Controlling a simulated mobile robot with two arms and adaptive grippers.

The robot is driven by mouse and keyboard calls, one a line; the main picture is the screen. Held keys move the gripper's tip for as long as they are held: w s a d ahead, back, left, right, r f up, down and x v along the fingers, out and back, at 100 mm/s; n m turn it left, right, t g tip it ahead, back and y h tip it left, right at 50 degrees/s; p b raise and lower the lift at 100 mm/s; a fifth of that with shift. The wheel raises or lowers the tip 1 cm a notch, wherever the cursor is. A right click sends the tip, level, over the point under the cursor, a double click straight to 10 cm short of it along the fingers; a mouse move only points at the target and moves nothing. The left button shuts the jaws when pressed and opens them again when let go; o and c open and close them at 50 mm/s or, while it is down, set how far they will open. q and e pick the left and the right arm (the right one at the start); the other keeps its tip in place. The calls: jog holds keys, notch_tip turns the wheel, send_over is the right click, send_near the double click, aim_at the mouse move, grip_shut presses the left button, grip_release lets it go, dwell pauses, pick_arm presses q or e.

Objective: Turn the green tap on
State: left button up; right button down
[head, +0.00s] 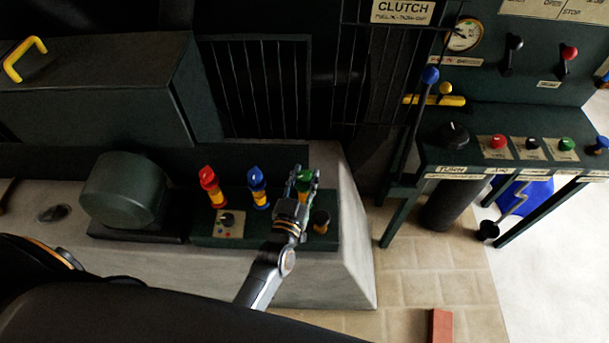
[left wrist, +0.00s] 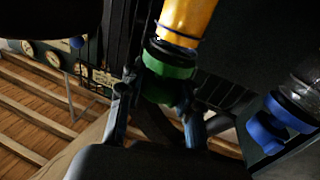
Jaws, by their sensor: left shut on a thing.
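The green tap (head: 306,176) stands at the right of a row of taps on a dark panel, partly hidden behind my left gripper (head: 301,181). The gripper is shut on the tap's green part. In the left wrist view the green tap (left wrist: 166,69) sits between the two fingers of my left gripper (left wrist: 160,108), with a yellow body beside the green part. A red tap (head: 211,186) and a blue tap (head: 258,187) stand to its left. The blue tap also shows at the right of the left wrist view (left wrist: 266,128). My right gripper does not show.
A control desk (head: 520,120) with levers and buttons stands at right. A brick (head: 440,325) lies on the floor.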

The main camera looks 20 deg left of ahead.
pick_arm(q)
jog(key=o, duration=1.2)
jog(key=shift+c, duration=0.2)
jog(key=s, duration=1.2)
jog(key=shift+d, duration=0.15)
